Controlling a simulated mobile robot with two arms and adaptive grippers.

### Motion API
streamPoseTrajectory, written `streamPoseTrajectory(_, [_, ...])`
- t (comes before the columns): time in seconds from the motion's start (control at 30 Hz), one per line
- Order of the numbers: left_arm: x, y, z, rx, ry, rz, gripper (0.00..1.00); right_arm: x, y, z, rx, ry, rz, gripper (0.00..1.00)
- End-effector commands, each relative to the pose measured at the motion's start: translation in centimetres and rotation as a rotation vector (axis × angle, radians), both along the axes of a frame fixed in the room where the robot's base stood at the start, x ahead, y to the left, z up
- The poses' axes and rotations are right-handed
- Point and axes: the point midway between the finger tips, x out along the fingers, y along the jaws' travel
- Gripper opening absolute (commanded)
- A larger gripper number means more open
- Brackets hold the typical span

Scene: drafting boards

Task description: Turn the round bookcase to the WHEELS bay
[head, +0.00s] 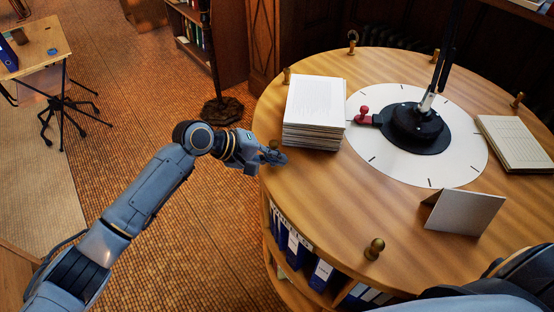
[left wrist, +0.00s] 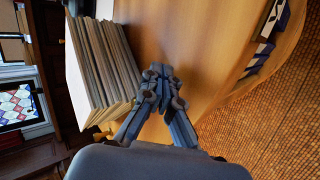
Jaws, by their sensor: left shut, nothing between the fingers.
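The round bookcase (head: 330,195) has a wooden top with brass knobs around its rim, one at the front (head: 374,249) and one at the left (head: 287,75). Blue binders (head: 298,246) stand in the bay below the front left edge. A white dial (head: 440,176) with tick marks and a red-knobbed pointer (head: 364,115) lies on the top. I cannot read a WHEELS label. My left gripper (head: 279,157) is shut and empty at the top's left edge, near the paper stack; the left wrist view shows its fingers together (left wrist: 158,72). My right gripper is out of sight.
A paper stack (head: 312,108) stands on the top close to my left gripper, also in the left wrist view (left wrist: 100,65). A folded card (head: 464,212) and a pad (head: 518,142) lie right. A black post rises from the dial.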

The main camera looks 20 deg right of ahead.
Motion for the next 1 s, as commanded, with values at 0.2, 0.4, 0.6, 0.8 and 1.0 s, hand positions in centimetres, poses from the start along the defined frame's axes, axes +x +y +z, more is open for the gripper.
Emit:
streamPoseTrajectory(0.2, [2.7, -0.1, -0.5, -0.003, -0.001, -0.028, 0.0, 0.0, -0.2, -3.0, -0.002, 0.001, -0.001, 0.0])
streamPoseTrajectory(0.4, [5.1, 0.0, -0.3, -0.002, -0.004, -0.049, 0.0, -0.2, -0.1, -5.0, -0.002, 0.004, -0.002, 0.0])
streamPoseTrajectory(0.6, [5.4, 0.0, 0.1, -0.002, -0.002, -0.06, 0.0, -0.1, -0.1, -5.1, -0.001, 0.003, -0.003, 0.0])
streamPoseTrajectory(0.8, [5.4, -0.1, 0.0, -0.002, 0.0, -0.063, 0.0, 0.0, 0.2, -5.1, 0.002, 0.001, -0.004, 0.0])
streamPoseTrajectory(1.0, [6.9, -0.3, -0.5, -0.001, -0.002, -0.074, 0.0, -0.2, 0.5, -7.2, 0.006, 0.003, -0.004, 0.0])
